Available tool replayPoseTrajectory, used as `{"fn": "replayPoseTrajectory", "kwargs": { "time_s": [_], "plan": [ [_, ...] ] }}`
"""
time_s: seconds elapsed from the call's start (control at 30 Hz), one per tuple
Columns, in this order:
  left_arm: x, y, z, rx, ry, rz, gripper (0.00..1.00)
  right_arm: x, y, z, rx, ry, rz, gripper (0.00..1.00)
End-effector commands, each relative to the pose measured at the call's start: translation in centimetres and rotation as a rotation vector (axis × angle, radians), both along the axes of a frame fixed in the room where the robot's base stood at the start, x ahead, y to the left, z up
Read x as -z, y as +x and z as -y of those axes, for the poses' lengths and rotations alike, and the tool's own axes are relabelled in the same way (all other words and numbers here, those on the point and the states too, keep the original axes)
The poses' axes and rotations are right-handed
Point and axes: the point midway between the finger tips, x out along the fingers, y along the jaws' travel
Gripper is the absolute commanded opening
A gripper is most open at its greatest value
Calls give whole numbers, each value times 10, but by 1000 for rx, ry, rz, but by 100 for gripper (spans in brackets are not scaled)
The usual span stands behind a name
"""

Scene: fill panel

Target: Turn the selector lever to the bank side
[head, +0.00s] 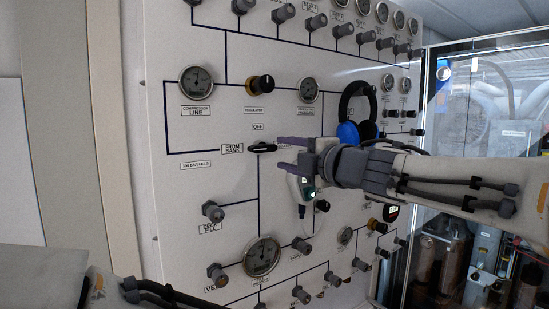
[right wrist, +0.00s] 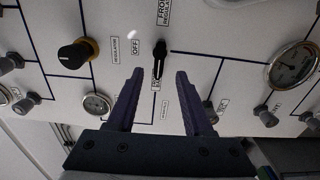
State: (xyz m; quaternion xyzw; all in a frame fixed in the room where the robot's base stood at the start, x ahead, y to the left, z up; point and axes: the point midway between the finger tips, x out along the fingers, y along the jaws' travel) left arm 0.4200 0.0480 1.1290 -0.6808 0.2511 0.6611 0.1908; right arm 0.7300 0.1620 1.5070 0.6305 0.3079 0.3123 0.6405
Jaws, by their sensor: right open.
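The black selector lever (head: 262,147) is on the white panel, with an OFF label (head: 258,126) above it and a FROM BANK label (head: 232,148) at its left. The lever lies about level, its narrow end pointing left to the FROM BANK label. In the right wrist view the lever (right wrist: 159,60) points down at a partly covered label, away from the FROM REGULATOR label (right wrist: 164,18). My right gripper (head: 282,153) is open and empty, just right of the lever; in its wrist view the fingertips (right wrist: 160,72) stand either side of the lever's end, seemingly apart from it. My left gripper is out of view.
A black regulator knob (head: 262,83) sits above the lever, between gauges (head: 196,80). Blue-and-black headphones (head: 352,121) hang behind my right wrist. Several grey valve knobs and a large gauge (head: 262,256) are lower down. The panel left of the lever is fairly clear.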

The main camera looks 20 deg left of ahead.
Motion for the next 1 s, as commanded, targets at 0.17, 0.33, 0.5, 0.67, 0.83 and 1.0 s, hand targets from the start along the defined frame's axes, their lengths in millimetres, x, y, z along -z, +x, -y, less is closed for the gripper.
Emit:
{"fn": "replayPoseTrajectory", "kwargs": {
  "time_s": [0.17,0.33,0.5,0.67,0.83,1.0],
  "plan": [
    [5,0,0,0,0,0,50,0,-15,19,1,-1,1,51],
    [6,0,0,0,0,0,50,0,-18,24,0,-1,0,51],
    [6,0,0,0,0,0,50,0,-19,24,-1,-1,0,51],
    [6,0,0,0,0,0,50,7,-17,27,29,21,-42,51],
    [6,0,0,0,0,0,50,66,-14,57,251,151,-354,51],
    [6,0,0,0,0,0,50,179,-48,108,577,244,-816,51]
  ]
}}
